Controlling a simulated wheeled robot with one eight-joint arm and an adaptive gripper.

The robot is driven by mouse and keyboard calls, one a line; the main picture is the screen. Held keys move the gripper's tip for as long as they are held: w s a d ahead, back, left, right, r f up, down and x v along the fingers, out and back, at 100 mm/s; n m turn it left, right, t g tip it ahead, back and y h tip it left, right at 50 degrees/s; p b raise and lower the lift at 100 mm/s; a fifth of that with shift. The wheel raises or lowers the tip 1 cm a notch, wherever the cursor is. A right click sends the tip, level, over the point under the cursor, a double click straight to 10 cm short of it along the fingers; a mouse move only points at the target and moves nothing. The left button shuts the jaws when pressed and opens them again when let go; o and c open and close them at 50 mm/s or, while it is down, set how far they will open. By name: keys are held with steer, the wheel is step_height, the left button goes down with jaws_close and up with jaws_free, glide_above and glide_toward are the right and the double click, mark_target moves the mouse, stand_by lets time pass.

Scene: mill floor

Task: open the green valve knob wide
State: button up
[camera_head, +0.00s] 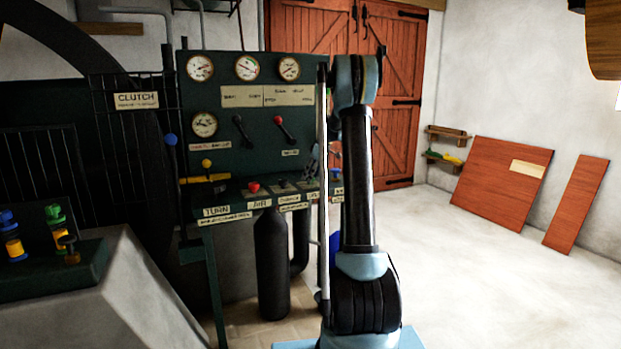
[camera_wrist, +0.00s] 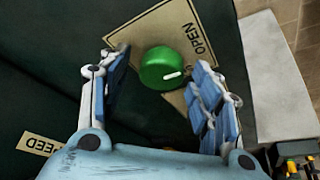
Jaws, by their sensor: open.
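The green valve knob (camera_wrist: 166,67) shows in the wrist view, round, with a white pointer mark on its face towards the right. It sits on a tan plate (camera_wrist: 160,22) that reads "OPEN" along its right side. My gripper (camera_wrist: 164,58) is open, with one blue-padded finger to the left of the knob and one to the right. Gaps show between the fingers and the knob. I cannot make out this knob or my gripper's fingers in the head view, where my arm covers the right end of the panel.
The dark green control panel (camera_head: 225,112) carries gauges, levers and a red button (camera_head: 254,187). A dark cylinder (camera_head: 271,265) stands under its ledge. A sloped concrete block (camera_head: 150,295) is at the left. Boards (camera_head: 502,180) lean on the right wall; the floor (camera_head: 480,270) there is clear.

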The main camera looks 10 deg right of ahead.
steer(key=v, duration=1.1)
steer(key=shift+d+r, duration=0.2)
steer(key=shift+r, duration=0.15)
steer(key=shift+s, duration=0.15)
